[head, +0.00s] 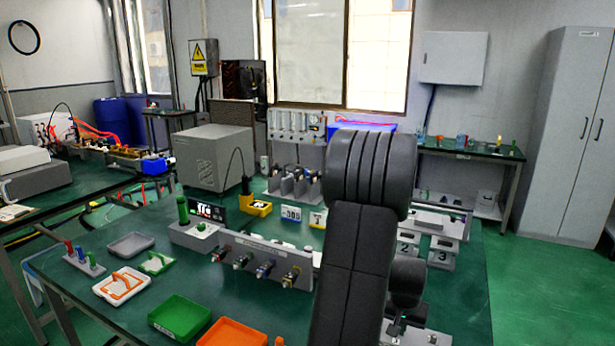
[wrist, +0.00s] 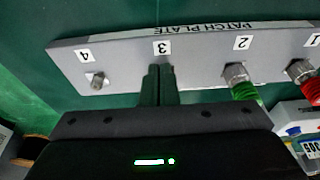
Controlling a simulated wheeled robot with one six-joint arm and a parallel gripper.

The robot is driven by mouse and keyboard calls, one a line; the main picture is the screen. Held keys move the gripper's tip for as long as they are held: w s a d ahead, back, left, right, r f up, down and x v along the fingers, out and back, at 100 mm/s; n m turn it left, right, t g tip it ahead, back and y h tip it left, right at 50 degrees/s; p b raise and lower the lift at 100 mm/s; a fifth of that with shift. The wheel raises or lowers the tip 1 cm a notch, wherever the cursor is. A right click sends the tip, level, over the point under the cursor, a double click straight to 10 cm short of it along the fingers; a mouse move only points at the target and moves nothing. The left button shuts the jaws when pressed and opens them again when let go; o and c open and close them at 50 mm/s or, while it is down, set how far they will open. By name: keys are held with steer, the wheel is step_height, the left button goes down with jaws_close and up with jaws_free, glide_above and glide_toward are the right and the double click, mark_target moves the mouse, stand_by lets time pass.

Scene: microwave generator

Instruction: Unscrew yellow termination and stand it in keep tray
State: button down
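In the wrist view a grey patch plate (wrist: 120,60) carries numbers 4, 3, 2 and 1 from left to right. A bare metal connector (wrist: 96,81) sits at 4. A green-bodied connector (wrist: 243,85) is at 2 and a red one (wrist: 308,82) at 1. My gripper (wrist: 159,72) has its two dark fingers close together in front of 3 and hides whatever is there. In the head view my gripper (head: 396,327) is low at the right, mostly behind my arm. I cannot tell which tray is the keep tray.
A green tray (head: 157,329), an orange tray (head: 213,341), a grey tray (head: 130,259) and a white tray (head: 103,289) stand at the table's left and front. A grey box with several connectors (head: 265,246) stands left of my arm. Numbered stands (head: 444,246) are at the right.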

steer(key=shift+d, duration=0.35)
steer(key=shift+s+b, duration=0.2)
steer(key=shift+b, duration=0.1)
steer(key=shift+s, duration=0.15)
steer(key=shift+r, duration=0.1)
steer(key=p+v, duration=0.1)
steer(key=v, duration=0.1)
steer(key=p+v, duration=0.1)
steer(key=w+p+v, duration=0.1)
steer(key=p+v, duration=0.1)
steer(key=shift+d+r, duration=0.2)
steer(key=shift+r, duration=0.3)
steer(key=n+p, duration=0.2)
steer(key=n+y+p, duration=0.1)
steer(key=n+p, duration=0.1)
steer(key=p, duration=0.1)
steer(key=r+n+p, duration=0.1)
steer(key=n+p, duration=0.1)
steer(key=p, duration=0.1)
steer(key=shift+w+a, duration=0.15)
steer(key=shift+a, duration=0.15)
